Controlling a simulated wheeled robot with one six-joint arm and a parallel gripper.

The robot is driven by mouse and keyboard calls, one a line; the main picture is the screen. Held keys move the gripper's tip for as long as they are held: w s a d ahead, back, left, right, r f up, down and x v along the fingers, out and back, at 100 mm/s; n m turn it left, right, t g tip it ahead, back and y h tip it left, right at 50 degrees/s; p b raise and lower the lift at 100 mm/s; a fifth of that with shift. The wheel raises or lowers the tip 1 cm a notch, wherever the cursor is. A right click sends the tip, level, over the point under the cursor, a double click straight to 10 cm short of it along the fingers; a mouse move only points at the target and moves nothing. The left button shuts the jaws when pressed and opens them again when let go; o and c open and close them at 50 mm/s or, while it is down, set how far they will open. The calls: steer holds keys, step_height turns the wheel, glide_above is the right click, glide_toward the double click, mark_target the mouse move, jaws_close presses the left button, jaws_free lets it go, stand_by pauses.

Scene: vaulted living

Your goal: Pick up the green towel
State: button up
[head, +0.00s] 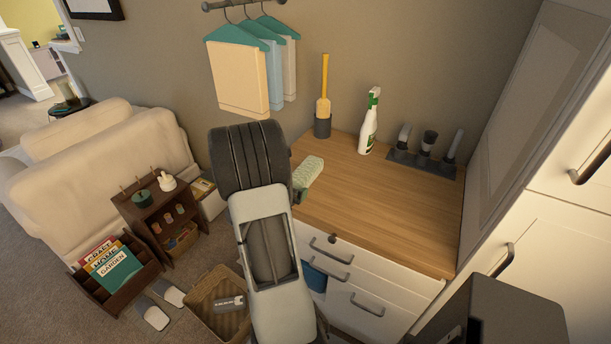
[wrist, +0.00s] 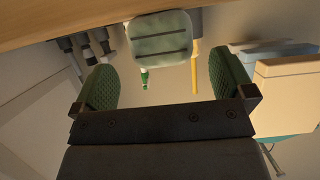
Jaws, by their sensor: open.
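The green towel (head: 311,170) is a pale green folded bundle on the left part of the wooden counter. In the wrist view, which is upside down, the towel (wrist: 160,38) shows its end with two dark stripes. My gripper (wrist: 164,85) is open, with a green textured pad on each side and nothing between them. The towel lies ahead of the gap, apart from both pads. In the head view my arm hides most of the gripper, close to the counter's left edge.
On the wooden counter (head: 385,215) stand a spray bottle (head: 369,125), a yellow brush in a holder (head: 323,100) and a dark rack of brushes (head: 422,160). Clothes (head: 240,75) hang on the wall above left. A tall cabinet (head: 535,110) borders the right. The counter's middle is clear.

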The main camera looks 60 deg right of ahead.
mark_target(306, 174)
steer(key=shift+p+x, duration=0.3)
steer(key=shift+x, duration=2.5)
steer(key=shift+w, duration=0.1)
steer(key=c, duration=1)
